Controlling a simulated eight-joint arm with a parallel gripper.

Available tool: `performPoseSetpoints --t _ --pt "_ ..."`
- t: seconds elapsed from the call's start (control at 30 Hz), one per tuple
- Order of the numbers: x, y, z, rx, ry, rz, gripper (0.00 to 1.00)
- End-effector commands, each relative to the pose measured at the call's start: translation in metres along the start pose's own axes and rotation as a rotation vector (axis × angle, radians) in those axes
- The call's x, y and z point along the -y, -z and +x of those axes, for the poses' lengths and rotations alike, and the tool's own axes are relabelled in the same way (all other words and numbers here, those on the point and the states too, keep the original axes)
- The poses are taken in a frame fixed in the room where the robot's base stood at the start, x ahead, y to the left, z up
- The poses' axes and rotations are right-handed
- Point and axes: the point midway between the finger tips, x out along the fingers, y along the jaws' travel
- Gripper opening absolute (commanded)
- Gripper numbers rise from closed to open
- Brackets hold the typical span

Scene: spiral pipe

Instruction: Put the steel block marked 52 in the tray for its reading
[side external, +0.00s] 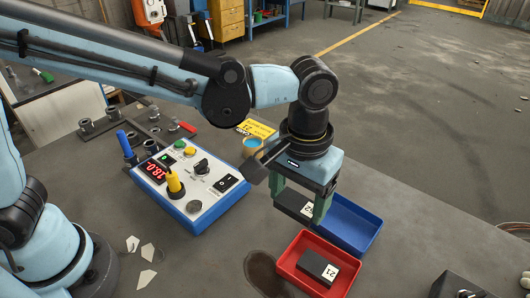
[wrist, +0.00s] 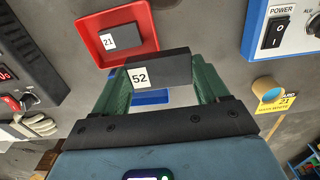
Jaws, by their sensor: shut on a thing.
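My gripper (side external: 300,204) points down and is shut on a dark steel block (side external: 289,202), its white label reading 52 in the wrist view (wrist: 172,68). The block is level between the two green fingers. In the side view it overlaps the left part of the blue tray (side external: 362,232) and appears held above it; the exact height is unclear. In the wrist view a strip of the blue tray (wrist: 150,97) shows behind the block. The red tray (side external: 286,264) holds another dark block (side external: 317,267) marked 21; both also show in the wrist view.
A white and blue control box (side external: 205,193) with a red display, knobs and a yellow-handled plug stands left of the trays. A yellow card (side external: 257,129) and a blue-rimmed cup (side external: 252,143) are behind. Gloves (wrist: 35,126) show in the wrist view.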

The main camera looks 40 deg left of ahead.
Motion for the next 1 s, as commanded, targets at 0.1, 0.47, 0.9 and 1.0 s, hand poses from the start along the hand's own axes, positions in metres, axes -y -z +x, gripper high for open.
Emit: performPoseSetpoints --t 0.1,0.47,0.9,1.0 --pt "-0.036 -0.001 -0.004 0.0 -0.001 0.026 0.27" --pt "-0.103 -0.006 -0.003 0.0 -0.001 0.06 0.27" --pt "-0.074 0.07 0.045 0.0 -0.001 0.057 0.27" --pt "-0.068 0.084 0.055 0.0 -0.001 0.058 0.27"
